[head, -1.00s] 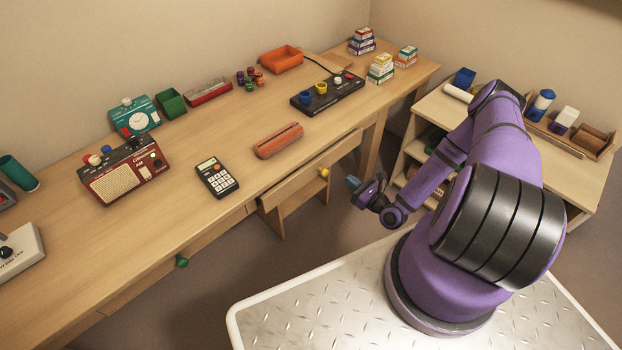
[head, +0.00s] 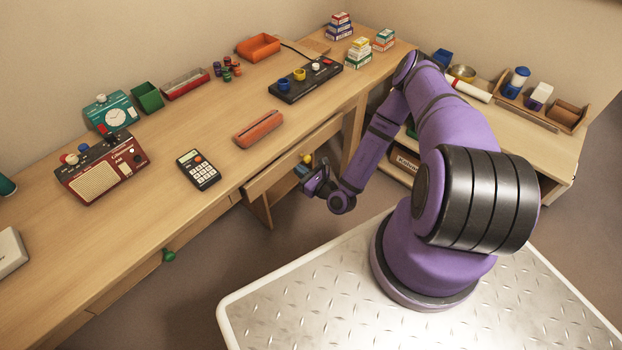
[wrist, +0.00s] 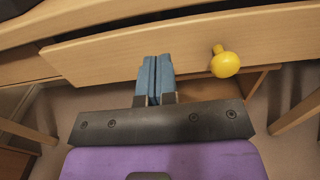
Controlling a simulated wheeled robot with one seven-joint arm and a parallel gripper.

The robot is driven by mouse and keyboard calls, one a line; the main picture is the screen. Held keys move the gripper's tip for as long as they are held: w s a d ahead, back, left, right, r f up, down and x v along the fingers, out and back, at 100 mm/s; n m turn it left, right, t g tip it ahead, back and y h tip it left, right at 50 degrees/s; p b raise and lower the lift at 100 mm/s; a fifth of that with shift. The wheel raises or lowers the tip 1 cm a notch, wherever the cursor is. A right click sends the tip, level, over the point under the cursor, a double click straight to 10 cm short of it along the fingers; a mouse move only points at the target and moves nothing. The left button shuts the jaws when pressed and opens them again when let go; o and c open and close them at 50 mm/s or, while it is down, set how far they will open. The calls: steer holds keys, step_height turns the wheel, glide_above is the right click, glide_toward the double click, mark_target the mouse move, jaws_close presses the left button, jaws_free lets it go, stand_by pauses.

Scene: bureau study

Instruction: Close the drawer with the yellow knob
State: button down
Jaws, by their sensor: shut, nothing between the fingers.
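The drawer with the yellow knob (wrist: 225,64) has a pale wooden front (wrist: 110,55), which spans the upper part of the wrist view. In the head view the drawer (head: 291,159) sticks out a little from under the desk top, and its yellow knob (head: 307,159) shows just beyond my gripper. My gripper (wrist: 155,62) is shut and empty. Its blue fingertips are at the drawer front, left of the knob in the wrist view; I cannot tell whether they touch it. In the head view my gripper (head: 301,171) is partly hidden by my wrist.
Another drawer with a green knob (head: 169,255) is at the desk's left. On the desk (head: 225,150) stand a calculator (head: 198,169), an orange-red case (head: 258,128) and a black panel (head: 305,80). A low shelf unit (head: 510,140) stands right, behind my arm.

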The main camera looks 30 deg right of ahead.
mark_target(286, 160)
steer(key=shift+x, duration=2.2)
steer(key=x, duration=0.4)
steer(key=shift+w+a, duration=0.1)
steer(key=shift+w, duration=0.05)
steer(key=shift+w+r, duration=0.1)
steer(key=shift+w, duration=0.25)
